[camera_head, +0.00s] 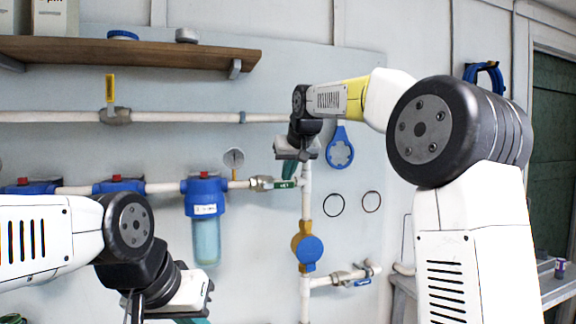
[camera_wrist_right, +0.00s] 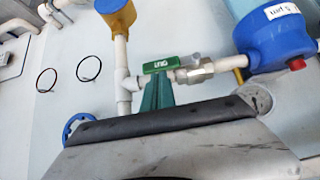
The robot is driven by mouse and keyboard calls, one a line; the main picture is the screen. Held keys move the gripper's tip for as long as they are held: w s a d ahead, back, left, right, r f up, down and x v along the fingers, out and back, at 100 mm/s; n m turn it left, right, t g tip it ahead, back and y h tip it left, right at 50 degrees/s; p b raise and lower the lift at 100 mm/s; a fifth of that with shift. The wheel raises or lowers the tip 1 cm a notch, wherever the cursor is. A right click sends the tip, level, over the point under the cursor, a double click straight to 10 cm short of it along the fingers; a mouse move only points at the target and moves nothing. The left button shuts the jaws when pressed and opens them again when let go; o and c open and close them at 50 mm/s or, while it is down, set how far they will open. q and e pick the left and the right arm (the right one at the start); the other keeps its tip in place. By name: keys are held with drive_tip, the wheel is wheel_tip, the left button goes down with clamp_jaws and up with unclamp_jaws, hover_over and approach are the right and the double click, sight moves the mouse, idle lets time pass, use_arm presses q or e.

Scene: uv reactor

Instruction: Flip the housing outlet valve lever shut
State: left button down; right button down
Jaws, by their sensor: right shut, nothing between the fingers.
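The housing outlet valve (camera_head: 262,183) sits on the pipe just right of the blue-topped filter housing (camera_head: 205,188). Its green lever (camera_head: 284,184) lies roughly along the pipe; in the right wrist view the lever (camera_wrist_right: 163,64) points away from the housing, toward the pipe tee. My right gripper (camera_head: 291,171) is shut and empty, close to the lever. In the right wrist view its green fingers (camera_wrist_right: 157,92) end right at the lever's lower edge; I cannot tell whether they touch it. My left gripper (camera_head: 180,302) is low at the left, its fingers mostly cut off.
A pressure gauge (camera_head: 234,158) stands above the pipe beside the valve. A vertical pipe with a yellow and blue fitting (camera_head: 307,250) runs below. A blue wrench (camera_head: 340,150) and two black rings hang to the right. A wooden shelf (camera_head: 130,52) is above.

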sight(293, 186)
drive_tip(key=shift+d+f+y, duration=0.2)
drive_tip(key=shift+f+y, duration=0.1)
idle(0.4)
drive_tip(key=shift+w+d+f+m+g+y, duration=0.1)
drive_tip(key=shift+d+f+m+g+y, duration=0.15)
drive_tip(key=shift+f+m+y, duration=0.2)
drive_tip(key=shift+w+d+f+m+g+y, duration=0.1)
drive_tip(key=shift+d+f+m+g+y, duration=0.1)
drive_tip(key=shift+f+m+y, duration=0.2)
drive_tip(key=shift+d+f+m+y, duration=0.1)
drive_tip(key=shift+f+m+y, duration=0.35)
drive_tip(key=shift+f+y, duration=0.6)
drive_tip(key=s+a+f+m+y, duration=0.1)
drive_tip(key=a+f+m+y, duration=0.2)
drive_tip(key=f+m+y, duration=0.2)
drive_tip(key=shift+a+f+m+y, duration=0.35)
drive_tip(key=shift+f+m+y, duration=0.1)
drive_tip(key=shift+y, duration=1.25)
drive_tip(key=shift+s+a+f, duration=0.1)
drive_tip(key=shift+s, duration=0.05)
